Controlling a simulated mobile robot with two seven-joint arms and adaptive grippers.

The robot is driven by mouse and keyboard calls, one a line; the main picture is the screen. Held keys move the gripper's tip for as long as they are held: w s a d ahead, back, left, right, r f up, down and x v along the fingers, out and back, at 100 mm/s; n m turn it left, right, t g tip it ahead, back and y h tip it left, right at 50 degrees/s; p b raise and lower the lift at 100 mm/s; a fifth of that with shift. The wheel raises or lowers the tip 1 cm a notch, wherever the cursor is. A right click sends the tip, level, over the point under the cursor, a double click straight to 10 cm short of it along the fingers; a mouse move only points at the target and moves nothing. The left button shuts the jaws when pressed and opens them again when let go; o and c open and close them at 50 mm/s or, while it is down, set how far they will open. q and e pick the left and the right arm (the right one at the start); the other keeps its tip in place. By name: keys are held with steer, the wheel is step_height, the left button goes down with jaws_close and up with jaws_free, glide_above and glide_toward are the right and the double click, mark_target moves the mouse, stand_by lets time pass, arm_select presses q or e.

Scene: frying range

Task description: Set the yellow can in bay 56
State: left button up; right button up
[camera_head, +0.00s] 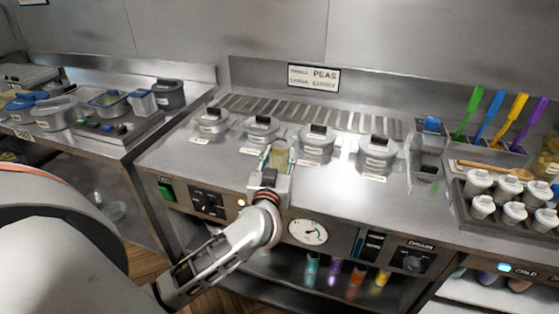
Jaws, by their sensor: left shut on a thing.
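My left gripper (269,181) reaches in from the lower left over the front of the steel range top. It is shut on the yellow can (280,155), a pale yellow cylinder. The can looks upright, in front of the gap between two lidded pots; I cannot tell whether it touches the counter. The gripper hides its lower part. Small label plates lie in front of the pots, but their text is too small to read, so I cannot tell which bay is 56. My right gripper is not in view.
Several grey lidded pots, including one left of the can (262,131) and one right of it (316,145), stand in a row before a slotted grate (315,112). A tray of white lidded jars (480,184) stands at right. The counter's front right is clear.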

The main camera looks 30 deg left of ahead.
arm_select(q)
steer(key=shift+f, duration=0.2)
steer(key=shift+f, duration=0.15)
steer(key=o, duration=1.3)
